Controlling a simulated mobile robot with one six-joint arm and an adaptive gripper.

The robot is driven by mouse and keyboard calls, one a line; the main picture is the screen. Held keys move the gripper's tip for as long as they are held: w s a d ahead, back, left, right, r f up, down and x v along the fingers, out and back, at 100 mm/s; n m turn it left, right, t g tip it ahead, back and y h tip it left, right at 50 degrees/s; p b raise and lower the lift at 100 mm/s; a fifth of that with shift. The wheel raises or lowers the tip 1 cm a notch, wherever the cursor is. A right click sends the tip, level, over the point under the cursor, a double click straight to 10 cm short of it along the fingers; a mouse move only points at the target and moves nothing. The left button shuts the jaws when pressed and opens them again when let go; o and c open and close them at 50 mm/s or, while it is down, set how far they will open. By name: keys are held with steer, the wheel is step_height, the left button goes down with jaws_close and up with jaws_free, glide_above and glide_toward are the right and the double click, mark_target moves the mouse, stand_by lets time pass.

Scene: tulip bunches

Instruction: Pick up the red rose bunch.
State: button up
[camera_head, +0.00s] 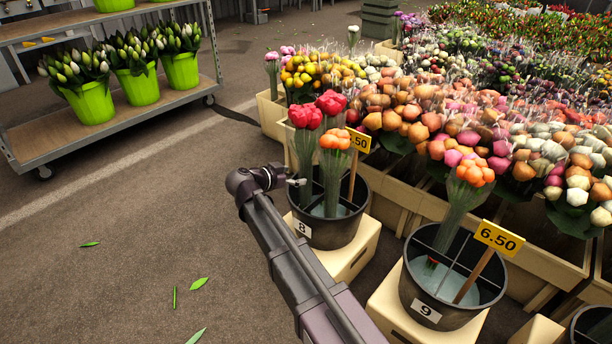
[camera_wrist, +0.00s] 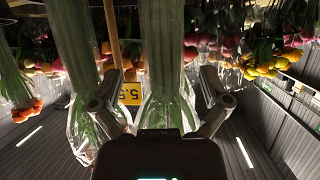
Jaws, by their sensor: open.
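Two red rose bunches stand in black bucket 8 (camera_head: 330,235) in the head view, one at left (camera_head: 304,116) and one at right (camera_head: 331,103). An orange bunch (camera_head: 335,140) stands in front of them in that bucket. My gripper (camera_head: 297,182) is at the bucket's left side, level with the stems below the flowers. The wrist view looks upside down. There my gripper (camera_wrist: 157,85) is open, its fingers on either side of a sleeved bunch's stems (camera_wrist: 165,50). Another sleeved bunch (camera_wrist: 85,60) is just left. Their flower heads are hidden, so I cannot tell their colours.
A yellow price sign (camera_head: 358,140) stands in bucket 8; it also shows in the wrist view (camera_wrist: 131,94). Bucket 9 (camera_head: 437,295) with an orange bunch and sign is at right. Crates of flowers fill the back right. Open floor (camera_head: 130,240) lies to the left.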

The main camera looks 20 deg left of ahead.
mark_target(300, 173)
steer(key=shift+w, duration=0.1)
steer(key=b+x, duration=0.1)
steer(key=x, duration=0.3)
steer(key=shift+w+b, duration=0.1)
steer(key=shift+b, duration=0.25)
steer(key=shift+w+d+f, duration=0.1)
steer(key=shift+w+d, duration=0.05)
steer(key=shift+w, duration=0.25)
jaws_close()
